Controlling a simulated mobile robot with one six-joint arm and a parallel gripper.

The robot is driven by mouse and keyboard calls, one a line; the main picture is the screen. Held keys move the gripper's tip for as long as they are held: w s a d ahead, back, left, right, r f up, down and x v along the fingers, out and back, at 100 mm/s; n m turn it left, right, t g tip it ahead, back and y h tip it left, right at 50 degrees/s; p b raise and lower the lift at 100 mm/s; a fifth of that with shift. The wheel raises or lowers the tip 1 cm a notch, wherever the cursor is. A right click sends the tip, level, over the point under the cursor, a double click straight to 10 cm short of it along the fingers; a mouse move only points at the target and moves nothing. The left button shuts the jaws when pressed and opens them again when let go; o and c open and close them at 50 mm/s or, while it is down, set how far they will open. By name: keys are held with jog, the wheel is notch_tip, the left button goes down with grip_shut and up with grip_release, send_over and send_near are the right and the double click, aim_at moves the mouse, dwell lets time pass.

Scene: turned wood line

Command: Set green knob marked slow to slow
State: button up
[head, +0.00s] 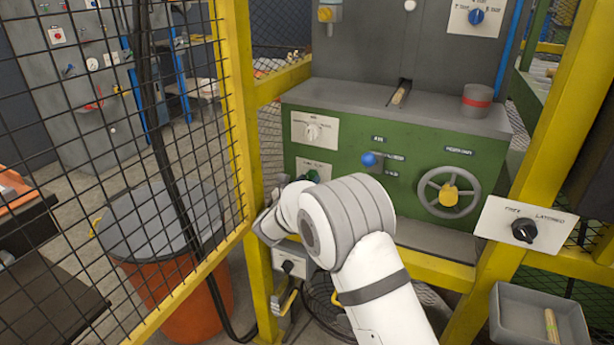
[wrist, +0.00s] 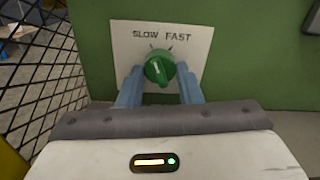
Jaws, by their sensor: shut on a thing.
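The green knob (wrist: 160,68) sits on a white plate (wrist: 190,35) lettered SLOW on the left and FAST on the right, with a short tick under each word. The knob's raised grip stands near upright in the wrist view; I cannot tell exactly which tick it points to. My gripper (wrist: 160,78) is shut on the knob, one blue finger on each side. In the head view the knob (head: 313,176) shows only in part above my wrist, and my gripper's fingers are hidden.
On the green machine are a white knob (head: 313,131), a blue-tipped lever (head: 370,160) and a handwheel (head: 449,193). A black knob (head: 523,231) marked FREE and LATCHED is at right. A yellow mesh guard (head: 240,110) stands close on the left, before an orange bin (head: 180,300).

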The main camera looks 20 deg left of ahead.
jog(key=shift+r+n+p, duration=0.1)
jog(key=shift+n+p, duration=0.35)
jog(key=shift+n, duration=0.45)
jog(key=o, duration=1)
jog(key=shift+s, duration=0.1)
jog(key=s, duration=0.5)
jog(key=s+p, duration=0.1)
jog(key=s, duration=0.1)
jog(key=shift+s+a, duration=0.3)
jog(key=shift+a, duration=0.05)
